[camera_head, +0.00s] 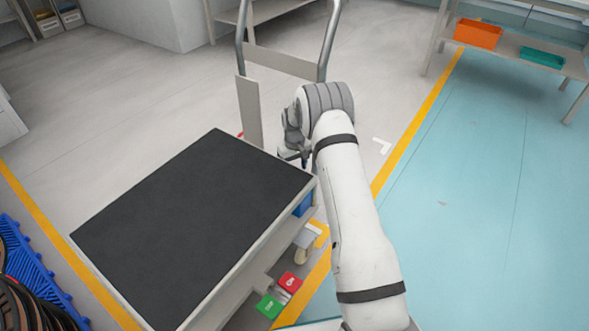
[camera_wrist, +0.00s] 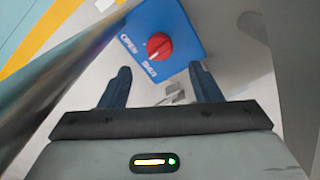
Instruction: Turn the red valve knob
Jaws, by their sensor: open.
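In the wrist view, the red valve knob (camera_wrist: 159,46) sits on a blue panel (camera_wrist: 186,24) printed with OPEN at its left and SHUT below it. My gripper (camera_wrist: 160,69) is open and empty. Its two dark fingers are spread, and the knob shows between and beyond their tips, apart from them. In the head view my gripper (camera_head: 293,145) is beside the far right corner of the cart, partly hidden by my wrist. The knob cannot be made out there.
A cart with a black top (camera_head: 195,225) and an upright metal handle (camera_head: 240,45) stands beside my arm. Red (camera_head: 290,282) and green (camera_head: 268,306) pedals are low at its near side. A blue pallet (camera_head: 40,270) is at left. A shelf with an orange bin (camera_head: 478,33) is at far right.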

